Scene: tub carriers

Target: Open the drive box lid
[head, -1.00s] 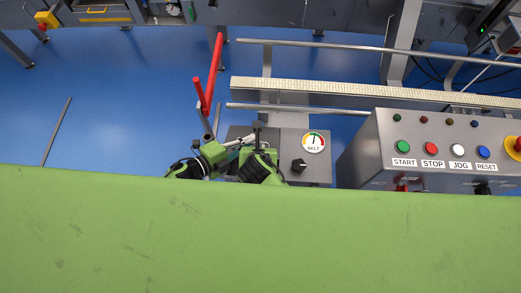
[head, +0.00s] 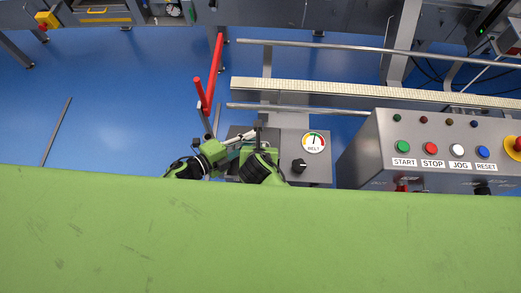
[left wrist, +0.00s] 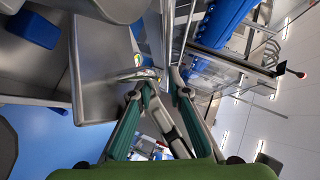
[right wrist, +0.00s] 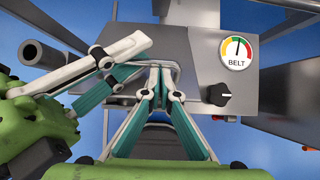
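The drive box is a grey metal box (head: 318,168) with a BELT dial (head: 313,142) and a black knob (head: 299,165) on its front. In the right wrist view the box (right wrist: 200,55) carries a thin metal handle (right wrist: 176,66). My right gripper (right wrist: 160,72) has its fingers drawn together at this handle and appears shut on it. My left gripper (head: 238,141) is beside it, pointing toward the handle from the left.
A grey control panel (head: 430,172) with START, STOP, JOG and RESET buttons stands right of the drive box. A red lever (head: 209,88) rises at its left. Metal rails (head: 300,108) and a pale belt (head: 350,91) run behind. Blue floor (head: 120,100) is open at the left.

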